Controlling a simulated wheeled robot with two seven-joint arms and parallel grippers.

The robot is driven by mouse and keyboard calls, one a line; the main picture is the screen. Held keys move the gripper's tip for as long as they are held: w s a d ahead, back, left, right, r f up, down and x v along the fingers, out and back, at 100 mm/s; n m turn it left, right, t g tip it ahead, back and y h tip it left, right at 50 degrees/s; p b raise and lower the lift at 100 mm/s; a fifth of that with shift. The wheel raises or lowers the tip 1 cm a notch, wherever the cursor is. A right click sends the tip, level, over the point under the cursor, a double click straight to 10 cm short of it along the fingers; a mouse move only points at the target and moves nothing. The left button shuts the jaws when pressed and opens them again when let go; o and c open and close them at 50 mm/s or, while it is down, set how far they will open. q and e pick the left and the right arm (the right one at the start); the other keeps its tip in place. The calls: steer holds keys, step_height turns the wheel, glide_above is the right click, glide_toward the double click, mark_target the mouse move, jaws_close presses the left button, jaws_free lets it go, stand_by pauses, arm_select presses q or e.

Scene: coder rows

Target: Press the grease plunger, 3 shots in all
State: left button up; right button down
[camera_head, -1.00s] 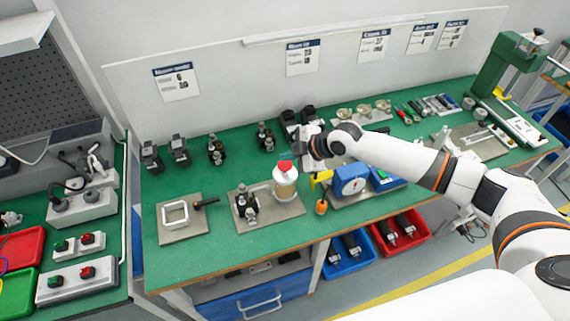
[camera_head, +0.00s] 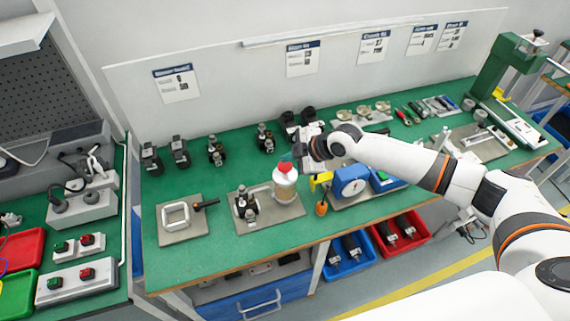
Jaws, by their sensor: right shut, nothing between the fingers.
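The grease dispenser (camera_head: 285,185) is a clear-and-white pot with tan grease inside. It stands upright on a grey plate at the middle front of the green bench. Its red plunger cap (camera_head: 285,167) is on top. My right gripper (camera_head: 297,152) is shut and empty. It appears just above and behind the red cap; whether it touches the cap cannot be told. My left gripper is not in view.
A black-and-metal part (camera_head: 245,206) stands left of the pot on the same plate. A blue dial scale (camera_head: 350,181) and a yellow-and-orange tool (camera_head: 321,190) are close on its right. Several black parts line the back.

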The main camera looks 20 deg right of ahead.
mark_target(289, 167)
steer(key=shift+f, duration=0.1)
stand_by(0.7)
steer(key=shift+f+b, duration=0.35)
steer(key=shift+s+f+b, duration=0.1)
steer(key=shift+f+b, duration=0.6)
steer(key=shift+f, duration=0.25)
stand_by(0.8)
stand_by(0.4)
steer(key=shift+r+p, duration=0.95)
steer(key=shift+r, duration=0.35)
steer(key=shift+r, duration=0.1)
steer(key=shift+r+p, duration=0.25)
steer(key=shift+p, duration=0.05)
step_height(289, 167, up, 4)
steer(key=p, duration=0.3)
steer(key=shift+r, duration=0.25)
